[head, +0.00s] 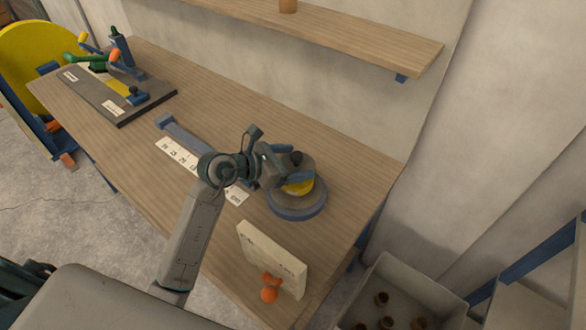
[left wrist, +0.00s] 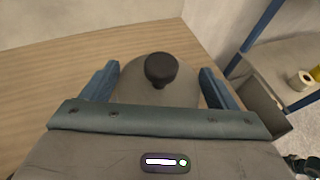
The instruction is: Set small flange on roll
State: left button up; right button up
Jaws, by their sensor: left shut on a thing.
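The small flange (left wrist: 140,92) is a grey disc with a black knob (left wrist: 160,70). My left gripper (left wrist: 157,78) is shut on it, with one blue finger at each side. In the head view my left gripper (head: 282,172) holds the flange (head: 308,165) over the yellow roll (head: 301,187). The roll sits on a wider round grey-blue base (head: 297,207) on the table. The gripper hides part of the roll, and I cannot tell whether the flange touches it. My right gripper is not in view.
A white marked strip (head: 178,153) lies left of the base on the wooden table (head: 230,110). A cream block (head: 270,262) with an orange knob (head: 269,293) stands near the front. A grey board with tools (head: 115,98) is far left. A bin (head: 395,280) stands beyond the right edge.

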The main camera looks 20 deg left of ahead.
aim_at(292, 171)
pick_arm(q)
notch_tip(292, 171, down, 3)
jog(key=shift+f+p, duration=0.2)
jog(key=shift+p, duration=0.15)
jog(key=shift+f, duration=0.1)
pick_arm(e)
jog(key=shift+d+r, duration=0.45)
pick_arm(q)
jog(key=shift+f, duration=0.1)
jog(key=o, duration=1)
jog(key=b+v, duration=0.4)
jog(key=v, duration=0.8)
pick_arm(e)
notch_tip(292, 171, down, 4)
